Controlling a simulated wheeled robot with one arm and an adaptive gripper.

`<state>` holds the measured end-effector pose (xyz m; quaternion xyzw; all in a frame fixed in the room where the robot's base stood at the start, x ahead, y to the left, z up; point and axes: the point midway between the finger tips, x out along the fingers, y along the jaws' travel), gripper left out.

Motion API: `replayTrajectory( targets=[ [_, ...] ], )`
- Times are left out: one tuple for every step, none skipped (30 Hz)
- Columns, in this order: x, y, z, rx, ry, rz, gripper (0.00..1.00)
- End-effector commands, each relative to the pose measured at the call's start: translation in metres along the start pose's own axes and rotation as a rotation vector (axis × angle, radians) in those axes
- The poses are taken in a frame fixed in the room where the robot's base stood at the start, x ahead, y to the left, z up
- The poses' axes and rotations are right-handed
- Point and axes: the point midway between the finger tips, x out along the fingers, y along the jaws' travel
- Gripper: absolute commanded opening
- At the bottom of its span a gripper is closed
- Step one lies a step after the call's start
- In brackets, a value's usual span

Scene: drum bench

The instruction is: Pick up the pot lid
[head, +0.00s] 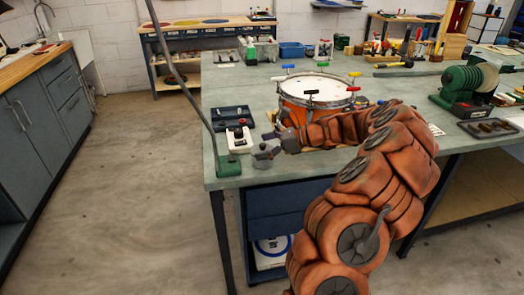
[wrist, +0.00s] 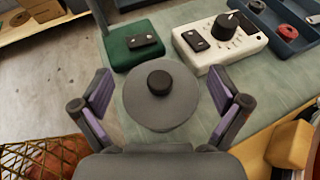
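The pot lid (wrist: 150,112) is a round grey disc with a black knob, lying on the green bench top in the wrist view. In the head view the lid (head: 262,161) shows small near the bench's front left corner, partly hidden by my gripper (head: 273,145). In the wrist view my gripper (wrist: 160,92) is open and empty. Its two purple-padded fingers stand on either side of the lid, apart from the knob.
A green base (wrist: 135,45) and a white control box (wrist: 220,40) stand just beyond the lid. A dark tray (wrist: 283,22) is at the right. The drum (head: 318,92) stands behind my arm. The bench's front left edge is close.

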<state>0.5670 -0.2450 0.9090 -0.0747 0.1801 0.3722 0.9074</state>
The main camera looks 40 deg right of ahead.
Motion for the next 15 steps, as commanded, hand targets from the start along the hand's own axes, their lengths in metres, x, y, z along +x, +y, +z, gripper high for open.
replayTrajectory(
  targets=[
    [0.0000, 0.0000, -0.0001, 0.000, 0.000, 0.000, 0.90],
    [0.0000, 0.0000, -0.0001, 0.000, 0.000, 0.000, 0.86],
    [0.0000, 0.0000, -0.0001, 0.000, 0.000, 0.000, 0.82],
    [0.0000, 0.0001, -0.0001, 0.000, 0.000, 0.000, 0.79],
    [0.0000, 0.0000, -0.0001, 0.000, 0.000, 0.000, 0.76],
    [0.0000, 0.0001, -0.0001, 0.000, 0.000, 0.000, 0.72],
    [0.0000, 0.0001, -0.0001, 0.000, 0.000, 0.000, 0.69],
    [0.0000, 0.0000, -0.0001, 0.000, 0.000, 0.000, 0.66],
    [0.0000, 0.0001, -0.0001, 0.000, 0.000, 0.000, 0.61],
    [0.0000, 0.0001, -0.0001, 0.000, 0.000, 0.000, 0.58],
    [0.0000, 0.0000, -0.0001, 0.000, 0.000, 0.000, 0.56],
    [0.0000, 0.0001, -0.0001, 0.000, 0.000, 0.000, 0.56],
    [0.0000, 0.0001, -0.0001, 0.000, 0.000, 0.000, 0.56],
    [0.0000, 0.0001, -0.0001, 0.000, 0.000, 0.000, 0.55],
    [0.0000, 0.0000, -0.0001, 0.000, 0.000, 0.000, 0.55]
  ],
)
